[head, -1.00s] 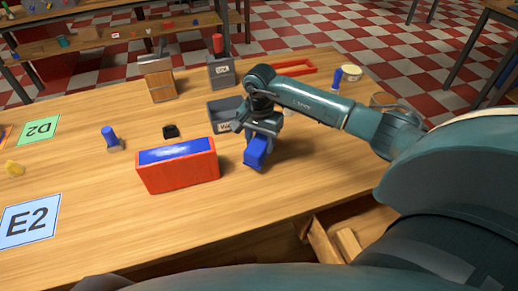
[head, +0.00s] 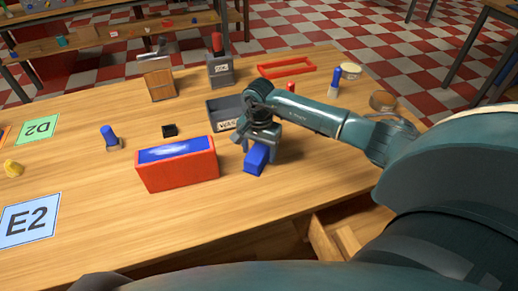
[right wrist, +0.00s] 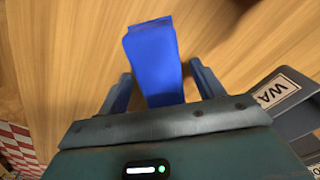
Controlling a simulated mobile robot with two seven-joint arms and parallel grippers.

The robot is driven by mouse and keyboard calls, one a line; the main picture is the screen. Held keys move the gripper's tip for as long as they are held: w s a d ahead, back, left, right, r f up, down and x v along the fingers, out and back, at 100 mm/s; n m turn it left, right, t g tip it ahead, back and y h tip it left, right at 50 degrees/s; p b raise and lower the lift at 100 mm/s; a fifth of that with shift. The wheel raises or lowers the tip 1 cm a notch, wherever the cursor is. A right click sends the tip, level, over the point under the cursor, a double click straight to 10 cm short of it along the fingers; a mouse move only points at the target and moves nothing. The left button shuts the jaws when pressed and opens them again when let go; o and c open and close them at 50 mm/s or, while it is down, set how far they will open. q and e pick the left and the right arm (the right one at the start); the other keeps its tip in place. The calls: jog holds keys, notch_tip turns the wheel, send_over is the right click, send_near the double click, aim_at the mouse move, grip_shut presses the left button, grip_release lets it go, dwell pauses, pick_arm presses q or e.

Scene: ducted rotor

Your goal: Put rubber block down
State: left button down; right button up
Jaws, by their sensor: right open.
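The rubber block is a blue oblong block (head: 257,158) on the wooden table, just right of the red box with a blue top. My right gripper (head: 260,148) is over its far end with the fingers open. In the right wrist view, the blue block (right wrist: 153,60) lies between the two spread fingers of my right gripper (right wrist: 160,92), with a gap on each side. The block's near end is hidden by the gripper body in that view. My left gripper is not in view.
The red box (head: 178,174) stands close to the left. A grey bin with a partly hidden label (head: 226,108) is just behind my gripper. Blue-handled stamp (head: 111,138) and small black block (head: 170,130) lie farther left. The table front is clear; an open drawer (head: 345,240) is below.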

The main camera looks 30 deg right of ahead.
aim_at(259, 150)
jog(key=shift+r, duration=0.2)
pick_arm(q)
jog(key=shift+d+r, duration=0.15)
pick_arm(e)
notch_tip(259, 150, up, 12)
dwell(0.8)
